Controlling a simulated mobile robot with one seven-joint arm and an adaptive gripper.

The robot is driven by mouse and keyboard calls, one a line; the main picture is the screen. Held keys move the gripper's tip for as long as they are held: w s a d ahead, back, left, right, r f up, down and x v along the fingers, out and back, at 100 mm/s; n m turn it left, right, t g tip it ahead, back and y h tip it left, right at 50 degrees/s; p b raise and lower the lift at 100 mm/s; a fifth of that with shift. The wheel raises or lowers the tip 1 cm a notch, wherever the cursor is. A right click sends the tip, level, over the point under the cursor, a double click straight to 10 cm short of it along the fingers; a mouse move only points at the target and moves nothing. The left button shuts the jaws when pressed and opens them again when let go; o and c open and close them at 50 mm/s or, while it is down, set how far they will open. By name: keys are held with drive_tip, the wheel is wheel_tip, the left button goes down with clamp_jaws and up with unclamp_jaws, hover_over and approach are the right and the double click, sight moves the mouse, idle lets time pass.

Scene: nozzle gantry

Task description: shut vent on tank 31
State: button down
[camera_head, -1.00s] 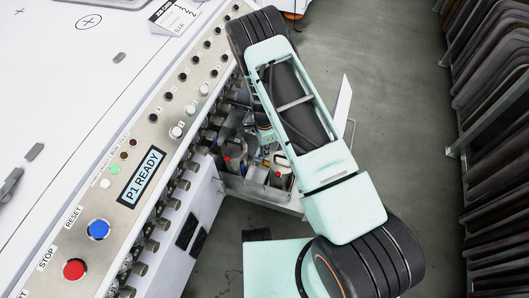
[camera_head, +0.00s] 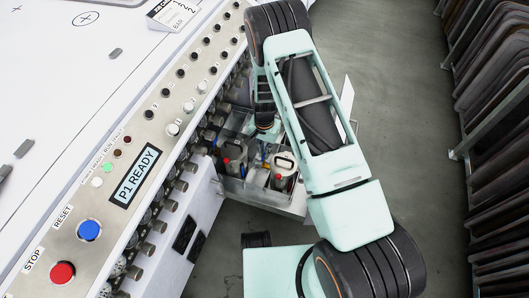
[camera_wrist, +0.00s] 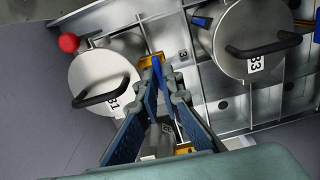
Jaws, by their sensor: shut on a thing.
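Tank 31 (camera_wrist: 104,76) is a round silver lid with a black handle (camera_wrist: 104,93), a label partly hidden behind it, and a red ball knob (camera_wrist: 68,43), at left in the wrist view. A blue lever (camera_wrist: 157,72) on a yellow fitting (camera_wrist: 147,61) stands at its right side and appears to be its vent. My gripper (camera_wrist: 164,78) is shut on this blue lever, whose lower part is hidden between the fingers. In the head view the fingertips are hard to make out beside the tanks; one silver tank (camera_head: 232,152) shows left of my arm.
Tank 33 (camera_wrist: 256,38) stands close at right, with its own blue lever (camera_wrist: 202,21). Both tanks sit in a metal tray (camera_head: 262,198) beside the control panel (camera_head: 128,190) with its row of nozzles. Racks (camera_head: 500,150) line the right; grey floor lies between.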

drive_tip(key=shift+n, duration=0.4)
drive_tip(key=c, duration=2.1)
unclamp_jaws()
drive_tip(key=shift+r, duration=0.1)
wheel_tip(320, 180, up, 12)
